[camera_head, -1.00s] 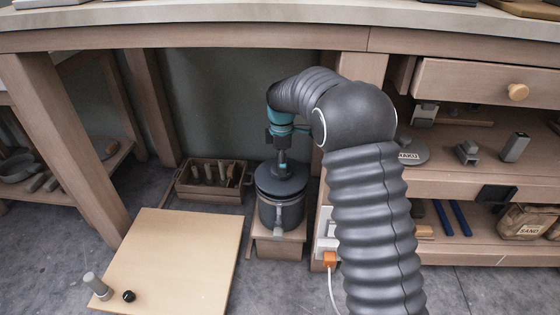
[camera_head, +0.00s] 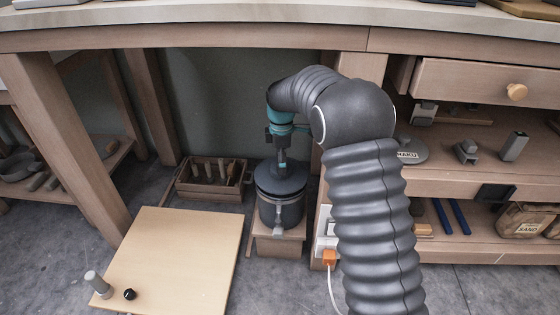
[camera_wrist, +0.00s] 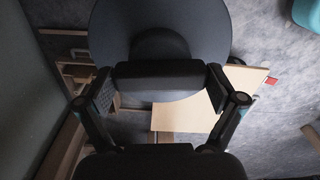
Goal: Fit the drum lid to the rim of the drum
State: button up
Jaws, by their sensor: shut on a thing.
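The drum lid (camera_head: 266,184) is a dark grey disc, held roughly level at the top of the drum (camera_head: 283,214). In the wrist view the lid (camera_wrist: 112,30) fills the upper middle. My gripper (camera_head: 282,161) is above the lid and shut on its central handle; the gripper also shows in the wrist view (camera_wrist: 160,80). The drum is a dark grey upright cylinder with a light clasp on its front, standing on a low wooden stand. The lid covers the drum's rim from above, and I cannot tell whether the lid touches it all round.
A wooden tool box (camera_head: 211,186) stands left of the drum. A pale board (camera_head: 185,255) lies on the floor in front. A shelf unit (camera_head: 465,188) and a socket with an orange plug (camera_head: 329,258) are close on the right. The bench top (camera_head: 200,38) overhangs above.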

jog(key=shift+f, duration=0.1)
dwell(0.3)
jog(key=shift+f+b, duration=0.3)
jog(key=shift+f, duration=0.7)
jog(key=o, duration=0.9)
jog(key=shift+r, duration=0.1)
jog(key=shift+r, duration=3.75)
